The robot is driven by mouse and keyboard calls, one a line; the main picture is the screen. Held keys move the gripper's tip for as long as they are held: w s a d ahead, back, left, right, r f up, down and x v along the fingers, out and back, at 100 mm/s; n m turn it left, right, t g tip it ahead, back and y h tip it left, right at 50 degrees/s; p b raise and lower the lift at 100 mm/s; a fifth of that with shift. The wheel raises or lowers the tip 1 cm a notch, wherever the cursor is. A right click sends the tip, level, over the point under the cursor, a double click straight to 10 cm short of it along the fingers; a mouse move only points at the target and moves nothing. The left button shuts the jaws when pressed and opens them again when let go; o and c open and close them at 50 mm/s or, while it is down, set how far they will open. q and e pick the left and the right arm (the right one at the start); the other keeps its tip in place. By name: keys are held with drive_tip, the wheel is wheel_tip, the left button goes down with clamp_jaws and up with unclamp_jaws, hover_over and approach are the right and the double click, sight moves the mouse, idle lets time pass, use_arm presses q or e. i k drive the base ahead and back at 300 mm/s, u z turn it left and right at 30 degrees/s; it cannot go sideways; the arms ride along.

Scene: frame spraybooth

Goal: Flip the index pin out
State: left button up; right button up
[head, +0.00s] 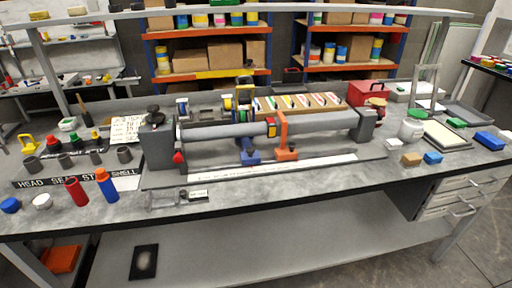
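A bench fixture holds a long grey tube (225,131) lengthwise between a dark grey left end block (157,145) and a grey right end block (366,124). A small red pointed part (179,157) sits low beside the left block, and a black knob (153,113) is on top of that block. I cannot tell for sure which part is the index pin, or its position. A blue support (250,156) and an orange clamp (284,135) stand at the tube's middle. Neither of my grippers is in view.
A white scale strip (270,168) runs along the fixture's front. Left are a red cylinder (76,191), a blue bottle with an orange top (106,185) and several grey cups. Right are a white jar (411,129) and small blocks. The front bench edge is mostly clear.

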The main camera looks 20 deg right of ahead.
sight(178, 158)
drive_tip(key=k, duration=1.3)
drive_tip(key=z, duration=0.5)
drive_tip(key=i, duration=1.55)
drive_tip(key=u, duration=0.7)
